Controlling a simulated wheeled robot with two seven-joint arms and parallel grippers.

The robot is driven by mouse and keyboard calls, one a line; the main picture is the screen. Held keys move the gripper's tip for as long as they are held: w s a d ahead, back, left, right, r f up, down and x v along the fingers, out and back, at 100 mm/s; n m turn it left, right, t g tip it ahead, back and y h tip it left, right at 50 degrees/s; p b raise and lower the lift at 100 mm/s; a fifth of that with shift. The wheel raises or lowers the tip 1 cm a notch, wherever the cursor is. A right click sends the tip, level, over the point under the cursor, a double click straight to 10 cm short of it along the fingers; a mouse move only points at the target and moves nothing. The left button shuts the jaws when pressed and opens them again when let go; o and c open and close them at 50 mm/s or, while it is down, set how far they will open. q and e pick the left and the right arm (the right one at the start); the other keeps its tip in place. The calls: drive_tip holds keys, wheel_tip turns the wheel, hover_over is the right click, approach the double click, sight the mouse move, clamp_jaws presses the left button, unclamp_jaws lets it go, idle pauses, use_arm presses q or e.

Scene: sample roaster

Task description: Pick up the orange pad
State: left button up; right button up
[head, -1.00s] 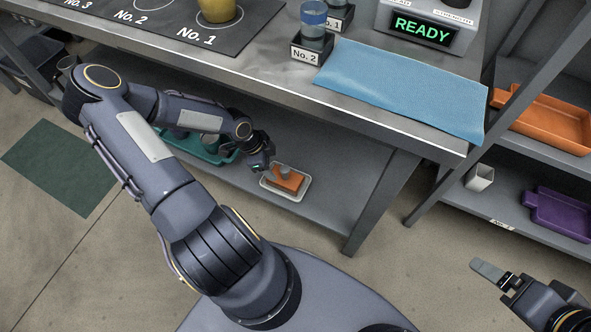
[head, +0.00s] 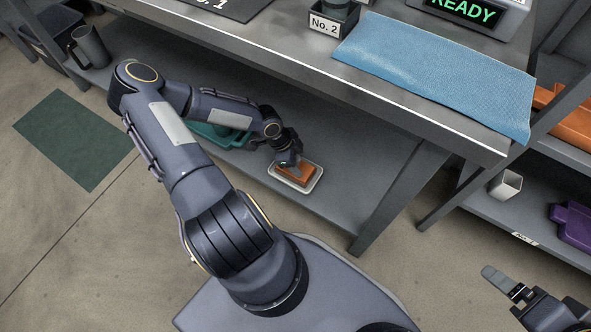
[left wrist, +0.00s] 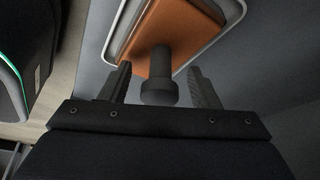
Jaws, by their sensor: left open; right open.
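The orange pad (head: 297,176) lies in a shallow white tray (head: 313,187) on the lower shelf of the workbench. In the left wrist view the orange pad (left wrist: 170,28) carries a dark upright knob (left wrist: 159,78), and the white tray (left wrist: 119,22) shows around it. My left gripper (head: 289,160) is open at the pad, hiding part of it in the head view. In the left wrist view its fingers stand on either side of the knob; I cannot tell whether they touch it. My right gripper (head: 508,285) is open and empty, low at the right.
A teal tray (head: 222,135) sits left of the pad on the shelf (head: 345,150). The bench top with a blue mat (head: 440,75) is overhead, and a bench leg (head: 395,205) stands to the right. A side rack (head: 480,208) holds a white cup (head: 505,184) and purple tray (head: 573,224).

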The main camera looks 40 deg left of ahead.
use_arm(q)
clamp_jaws()
drive_tip(key=shift+r, duration=0.1)
idle(0.3)
